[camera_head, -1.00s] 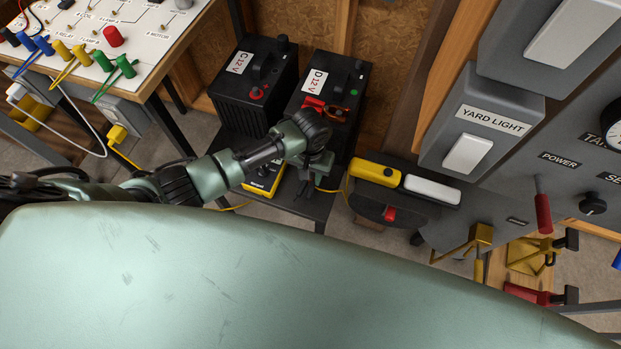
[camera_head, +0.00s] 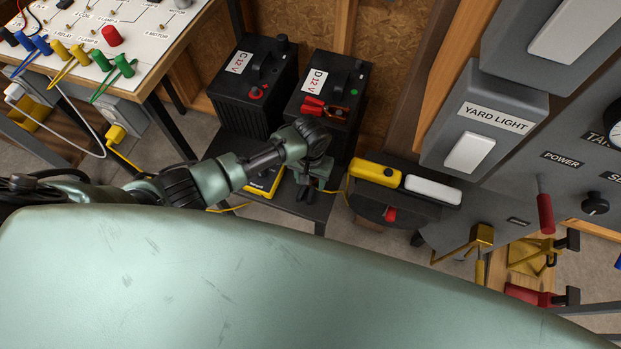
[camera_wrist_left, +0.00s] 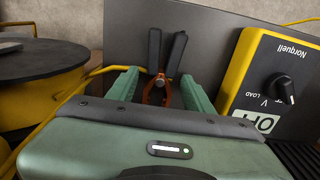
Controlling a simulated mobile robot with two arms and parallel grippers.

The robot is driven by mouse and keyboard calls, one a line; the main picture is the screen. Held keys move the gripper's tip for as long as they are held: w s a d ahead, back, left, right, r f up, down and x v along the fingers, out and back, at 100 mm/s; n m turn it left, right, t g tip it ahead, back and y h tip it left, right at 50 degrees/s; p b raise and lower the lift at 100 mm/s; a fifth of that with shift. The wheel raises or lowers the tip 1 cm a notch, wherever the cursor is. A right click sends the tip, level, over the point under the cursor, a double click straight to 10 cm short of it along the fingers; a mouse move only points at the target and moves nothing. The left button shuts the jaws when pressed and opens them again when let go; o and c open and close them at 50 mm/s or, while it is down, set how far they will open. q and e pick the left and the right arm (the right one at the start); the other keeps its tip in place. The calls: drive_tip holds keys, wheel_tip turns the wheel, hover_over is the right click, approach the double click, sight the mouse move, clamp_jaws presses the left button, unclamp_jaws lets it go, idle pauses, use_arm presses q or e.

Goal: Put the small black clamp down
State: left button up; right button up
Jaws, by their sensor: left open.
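The small black clamp, with black handles (camera_wrist_left: 165,52) and copper-coloured jaws, shows in the left wrist view on the dark grey shelf. My left gripper (camera_wrist_left: 160,77) is open, with one green finger on each side of the copper jaws and visible gaps between. In the head view, my left gripper (camera_head: 318,180) is low over the black shelf (camera_head: 290,209) in front of the batteries. I cannot make out the clamp there. My right gripper is not in view.
A yellow meter (camera_head: 265,182) stands beside the left gripper; it also shows in the left wrist view (camera_wrist_left: 272,75). Battery C (camera_head: 253,85) and battery D (camera_head: 325,98) are behind, with a red clamp (camera_head: 313,106) on D. A yellow cable runs near the shelf.

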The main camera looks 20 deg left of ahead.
use_arm(q)
wheel_tip(320, 180, up, 12)
drive_tip(key=p, duration=0.2)
drive_tip(key=shift+r, duration=0.2)
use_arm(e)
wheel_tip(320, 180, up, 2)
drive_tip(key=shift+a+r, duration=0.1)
